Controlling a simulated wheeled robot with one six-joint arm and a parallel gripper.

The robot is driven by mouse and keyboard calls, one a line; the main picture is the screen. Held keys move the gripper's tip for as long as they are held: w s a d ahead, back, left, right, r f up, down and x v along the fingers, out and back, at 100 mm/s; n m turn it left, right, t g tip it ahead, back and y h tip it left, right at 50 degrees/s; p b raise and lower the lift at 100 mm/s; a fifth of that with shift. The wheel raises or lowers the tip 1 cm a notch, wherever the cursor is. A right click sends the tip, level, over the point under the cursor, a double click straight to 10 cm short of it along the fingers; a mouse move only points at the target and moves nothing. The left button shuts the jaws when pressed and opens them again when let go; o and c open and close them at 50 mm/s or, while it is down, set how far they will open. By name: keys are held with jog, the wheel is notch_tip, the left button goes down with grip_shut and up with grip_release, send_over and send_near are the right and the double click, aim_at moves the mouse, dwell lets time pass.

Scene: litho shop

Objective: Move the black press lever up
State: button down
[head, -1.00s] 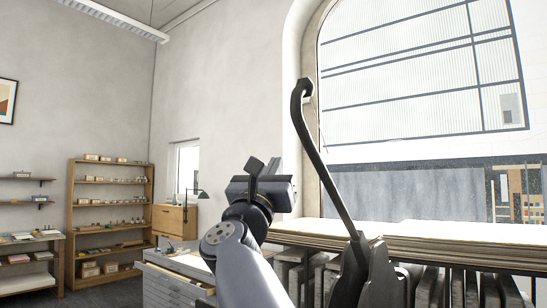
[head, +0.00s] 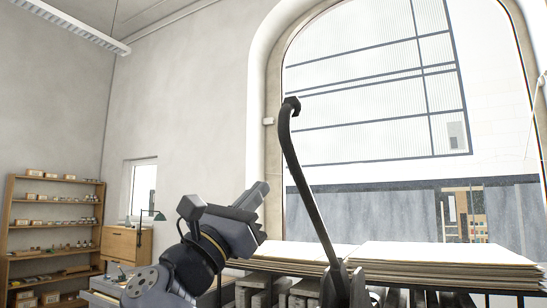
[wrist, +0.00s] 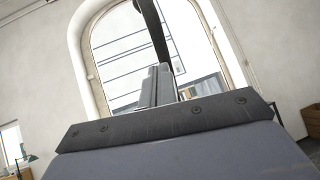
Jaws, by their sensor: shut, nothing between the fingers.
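The black press lever (head: 308,182) rises from its dark mount (head: 342,285) in the head view. It leans up and to the left, with a bent, knobbed top. My gripper (head: 258,192) is left of the lever's middle, tilted up and to the right, with a visible gap in the picture. The gripper is shut and empty. In the wrist view, my shut fingers (wrist: 158,86) point up, and the lever (wrist: 152,28) passes just above and behind them. The depth between fingers and lever is hard to tell.
Stacks of paper or boards (head: 440,262) lie right of the lever on dark supports. A large arched window (head: 375,90) is behind. A wooden shelf (head: 55,225), a wooden cabinet (head: 126,245) and a pale drawer unit (head: 100,285) stand at the left.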

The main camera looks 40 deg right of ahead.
aim_at(288, 158)
jog(key=p+x, duration=0.4)
jog(key=x, duration=0.4)
jog(key=shift+d, duration=0.1)
